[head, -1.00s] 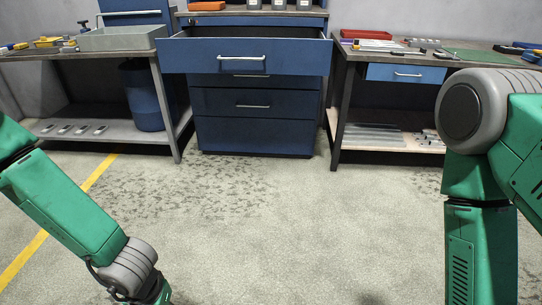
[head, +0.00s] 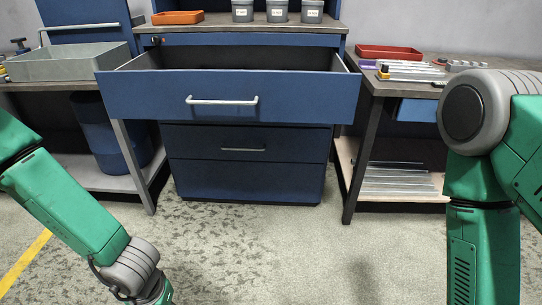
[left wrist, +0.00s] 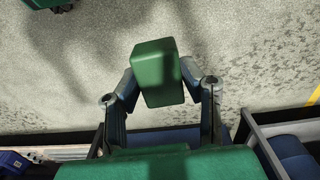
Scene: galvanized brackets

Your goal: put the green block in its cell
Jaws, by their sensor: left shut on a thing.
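The green block (left wrist: 157,72) shows in the left wrist view, above the floor. My left gripper (left wrist: 158,88) is shut on it, with one finger on each side. In the head view, my left arm comes in from the left and its gripper is below the picture's edge. My right arm stands at the right, and its gripper is out of view. The open top drawer (head: 222,97) of the blue cabinet is in front of me. Its inside is dark and mostly hidden behind its front panel, so I cannot make out any cells.
A grey tray (head: 72,65) sits on the left bench. An orange tray (head: 178,17) and several grey cups stand on top of the cabinet. A red tray (head: 389,52) lies on the right bench (head: 375,86). The floor (head: 270,240) before the cabinet is clear.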

